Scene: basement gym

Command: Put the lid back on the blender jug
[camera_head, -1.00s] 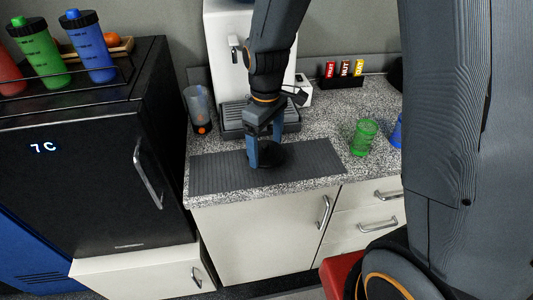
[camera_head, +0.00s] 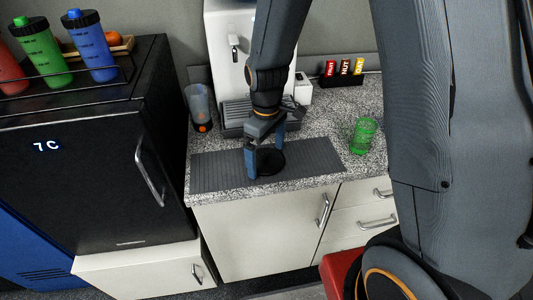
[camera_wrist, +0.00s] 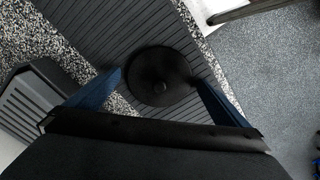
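The lid (camera_head: 270,162), a round black disc with a small central knob, lies on the grey ribbed mat near the counter's front edge. It also shows in the wrist view (camera_wrist: 159,76). My gripper (camera_head: 266,156) is low over the mat, with its blue fingers apart on either side of the lid. In the wrist view my gripper (camera_wrist: 160,78) has its fingertips close to the lid's rim, and I cannot tell whether they touch it. The blender jug (camera_head: 198,98), clear and open-topped, stands upright on a dark base with an orange dot, at the counter's left end.
A white coffee machine (camera_head: 222,60) with a grey drip tray stands behind my gripper. A green glass (camera_head: 364,134) stands to the right. A dark rack of bar packets (camera_head: 342,80) is at the back. The black fridge (camera_head: 80,150) borders the counter's left side.

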